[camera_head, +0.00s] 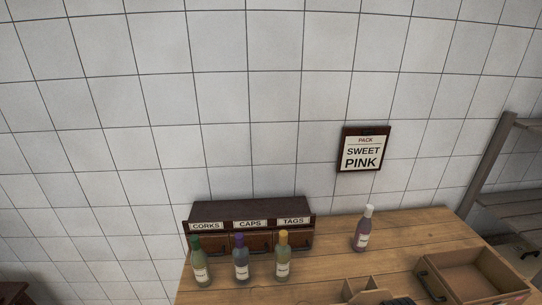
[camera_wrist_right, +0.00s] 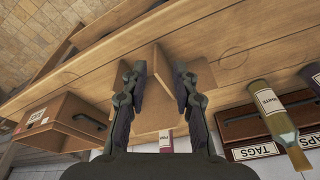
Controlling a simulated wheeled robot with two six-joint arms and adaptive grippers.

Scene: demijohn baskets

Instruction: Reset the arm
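My right gripper (camera_wrist_right: 158,85) is open in the right wrist view, with its two dark fingers apart and nothing held between them. Behind the fingers is a light wooden or cardboard divider (camera_wrist_right: 152,112) on the table; its top edge shows low in the head view (camera_head: 365,286). Dark parts at the bottom edge of the head view are probably my right gripper. My left gripper is in neither view. A pink bottle with a white cap (camera_head: 362,230) stands upright on the table, apart from the other bottles.
Green-capped (camera_head: 200,262), purple-capped (camera_head: 241,259) and yellow-capped (camera_head: 283,256) bottles stand before the CORKS, CAPS and TAGS drawers (camera_head: 250,212). A handled wooden crate (camera_head: 465,270) is at right. A SWEET PINK sign (camera_head: 363,150) hangs on the wall. Shelves (camera_head: 505,205) stand far right.

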